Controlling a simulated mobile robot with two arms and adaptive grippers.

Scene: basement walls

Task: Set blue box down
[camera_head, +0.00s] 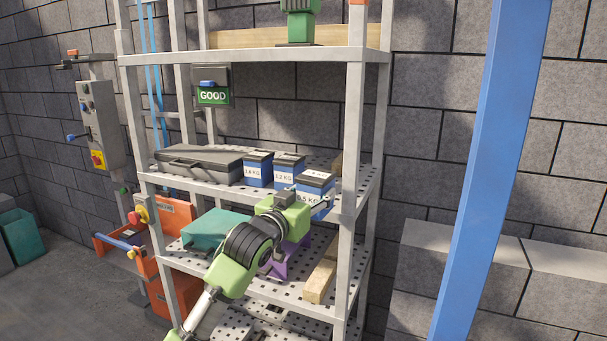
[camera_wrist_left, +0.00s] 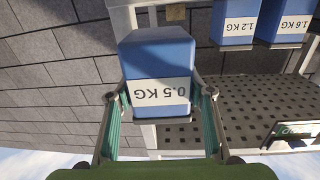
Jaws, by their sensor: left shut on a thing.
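The blue box marked 0.5 KG (camera_head: 316,181) is at the right end of a row of boxes, by the front edge of the middle shelf (camera_head: 345,201). My left gripper (camera_head: 322,206) reaches it from the front and is shut on it. In the left wrist view the box (camera_wrist_left: 157,52) sits between the two fingers of the gripper (camera_wrist_left: 160,92), its label upside down in the picture. I cannot tell whether its base touches the shelf. My right gripper is not in view.
Blue boxes marked 1.2 KG (camera_head: 288,170) and 1.6 KG (camera_head: 258,168) stand left of it, beside a dark case (camera_head: 199,163). A shelf post (camera_head: 352,140) rises close on the right. A teal box (camera_head: 213,230) and a wooden block (camera_head: 320,280) lie on the shelf below.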

